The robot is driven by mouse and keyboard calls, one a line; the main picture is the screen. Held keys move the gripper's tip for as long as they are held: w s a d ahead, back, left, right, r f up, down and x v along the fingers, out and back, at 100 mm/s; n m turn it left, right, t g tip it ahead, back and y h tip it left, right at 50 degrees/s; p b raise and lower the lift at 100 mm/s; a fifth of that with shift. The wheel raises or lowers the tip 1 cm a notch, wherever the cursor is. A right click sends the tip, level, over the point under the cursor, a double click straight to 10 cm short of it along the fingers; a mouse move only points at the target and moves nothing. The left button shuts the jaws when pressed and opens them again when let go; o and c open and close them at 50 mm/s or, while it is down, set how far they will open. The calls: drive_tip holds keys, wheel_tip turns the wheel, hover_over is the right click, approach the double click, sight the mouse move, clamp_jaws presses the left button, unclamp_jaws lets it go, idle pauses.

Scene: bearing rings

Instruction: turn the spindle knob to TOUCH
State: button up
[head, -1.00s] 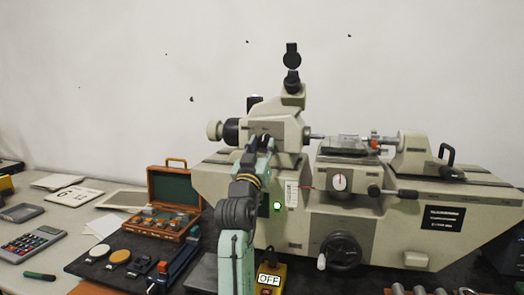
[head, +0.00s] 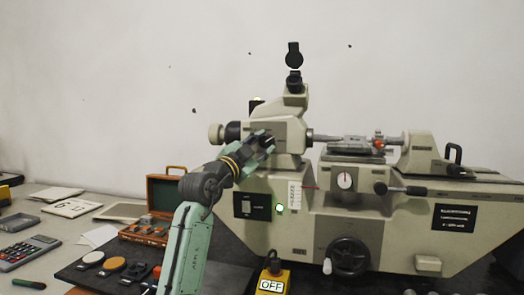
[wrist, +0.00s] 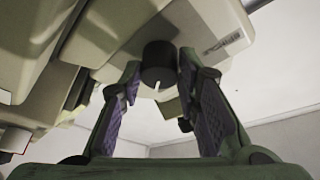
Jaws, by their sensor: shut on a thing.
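The spindle knob (wrist: 158,62) is a short black cylinder with a white pointer line, on the pale face of the grinding machine. In the wrist view it sits between my two fingers, and the pointer runs toward the bottom of the picture, tilted slightly. A small dark label (wrist: 221,42) is on the face to the right of the knob; I cannot read it surely. My gripper (wrist: 157,85) is shut on the knob, with a purple-grey pad on each side. In the head view my gripper (head: 264,142) is at the machine's headstock (head: 285,128) and mostly hides the knob.
A green lamp (head: 280,208) glows on the machine front. A handwheel (head: 348,256) and lever (head: 405,190) stick out at right. A wooden case (head: 163,190) and a calculator (head: 30,250) lie to the left.

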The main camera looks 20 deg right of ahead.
drive_tip(key=m, duration=0.1)
drive_tip(key=m+g+p, duration=0.1)
drive_tip(key=m, duration=0.3)
drive_tip(key=shift+w+a+r+g, duration=0.1)
drive_tip(key=shift+r+g, duration=0.15)
drive_tip(key=shift+g, duration=0.15)
drive_tip(key=shift+m+g+y+p, duration=0.5)
drive_tip(key=shift+m+p, duration=0.2)
drive_tip(key=shift+m, duration=0.6)
drive_tip(key=o, duration=1.2)
drive_tip(key=shift+c, duration=0.2)
drive_tip(key=v, duration=1.2)
